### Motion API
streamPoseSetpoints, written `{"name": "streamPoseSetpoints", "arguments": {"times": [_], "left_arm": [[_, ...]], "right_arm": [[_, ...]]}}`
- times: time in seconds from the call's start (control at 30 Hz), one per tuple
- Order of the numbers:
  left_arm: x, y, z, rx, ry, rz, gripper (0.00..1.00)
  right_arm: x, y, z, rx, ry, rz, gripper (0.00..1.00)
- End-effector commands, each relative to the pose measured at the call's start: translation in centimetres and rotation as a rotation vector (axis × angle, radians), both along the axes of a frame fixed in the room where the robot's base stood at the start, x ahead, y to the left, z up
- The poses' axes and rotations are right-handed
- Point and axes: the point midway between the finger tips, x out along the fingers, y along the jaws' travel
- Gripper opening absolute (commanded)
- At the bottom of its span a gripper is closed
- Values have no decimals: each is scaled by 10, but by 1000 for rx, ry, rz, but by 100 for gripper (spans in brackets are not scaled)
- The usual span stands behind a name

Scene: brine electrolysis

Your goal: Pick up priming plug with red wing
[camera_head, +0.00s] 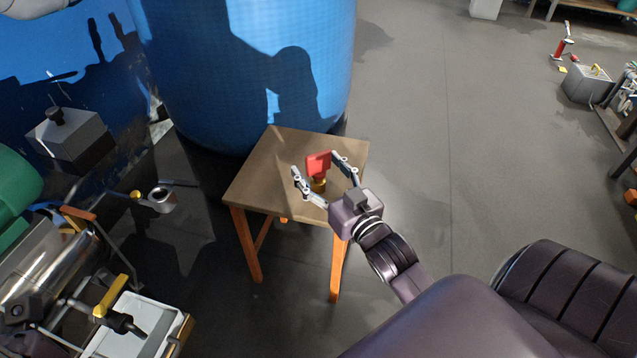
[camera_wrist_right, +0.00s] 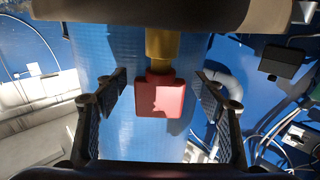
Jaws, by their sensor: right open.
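The priming plug has a red wing (camera_head: 319,163) on top of a brass-coloured body (camera_head: 318,185). It stands on a small wooden stool (camera_head: 255,185) with orange legs. My right gripper (camera_head: 320,162) is open, with one finger on each side of the plug. In the right wrist view, the red wing (camera_wrist_right: 160,96) lies between the two open fingers (camera_wrist_right: 162,80), with a visible gap on both sides. My left gripper does not show clearly in the head view.
A large blue tank (camera_head: 250,80) stands right behind the stool. At the left are a grey box (camera_head: 68,138), a steel cylinder with pipework, and a white tray (camera_head: 135,325) with a yellow-handled valve (camera_head: 112,295). The floor to the right of the stool is clear.

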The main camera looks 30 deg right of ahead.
Motion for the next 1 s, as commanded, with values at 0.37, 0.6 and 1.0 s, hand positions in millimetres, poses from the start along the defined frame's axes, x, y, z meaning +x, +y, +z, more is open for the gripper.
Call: {"name": "streamPoseSetpoints", "arguments": {"times": [0.37, 0.6, 1.0], "left_arm": [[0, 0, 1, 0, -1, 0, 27], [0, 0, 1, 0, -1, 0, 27], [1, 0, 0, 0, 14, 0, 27]], "right_arm": [[0, 0, 0, 0, 1, 0, 44], [0, 0, 0, 0, 1, 0, 18], [0, 0, 7, 0, 0, 0, 12]]}}
